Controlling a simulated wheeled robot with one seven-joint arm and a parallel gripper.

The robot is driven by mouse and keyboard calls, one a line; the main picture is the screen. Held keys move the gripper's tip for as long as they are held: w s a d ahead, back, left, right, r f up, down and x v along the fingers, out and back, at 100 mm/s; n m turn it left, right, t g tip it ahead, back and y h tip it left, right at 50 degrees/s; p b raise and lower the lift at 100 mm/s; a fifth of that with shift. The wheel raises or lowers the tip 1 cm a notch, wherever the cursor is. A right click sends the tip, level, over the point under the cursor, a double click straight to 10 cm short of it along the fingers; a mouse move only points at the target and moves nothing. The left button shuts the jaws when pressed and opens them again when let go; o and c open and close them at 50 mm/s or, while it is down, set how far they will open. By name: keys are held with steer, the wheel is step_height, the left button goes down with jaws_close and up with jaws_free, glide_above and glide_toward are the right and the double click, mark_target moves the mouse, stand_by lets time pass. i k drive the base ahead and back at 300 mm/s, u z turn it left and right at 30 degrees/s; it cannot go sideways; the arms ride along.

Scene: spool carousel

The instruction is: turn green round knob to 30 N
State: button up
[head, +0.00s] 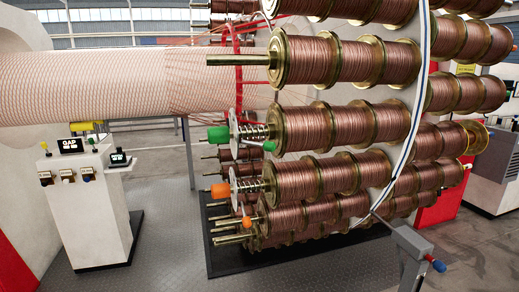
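A green knob (218,134) sits at the left end of a spring assembly (250,131), on the spindle of a copper-wound spool (340,127) in the middle of the head view. A pale disc (234,133) stands between the knob and the spring. A smaller green part (269,146) shows just right of and below the spring. Any scale or newton marking is too small to read. My gripper is not in view.
An orange knob (220,190) on a similar spring assembly sits below. A white console (95,205) stands left. A grey post (410,250) with a blue-tipped handle stands front right. Grey floor between is clear.

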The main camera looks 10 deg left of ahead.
mark_target(219, 134)
steer(key=u, duration=1.15)
steer(key=k, duration=0.55)
steer(key=u, duration=0.35)
steer(key=i, duration=0.5)
steer(key=z, duration=0.05)
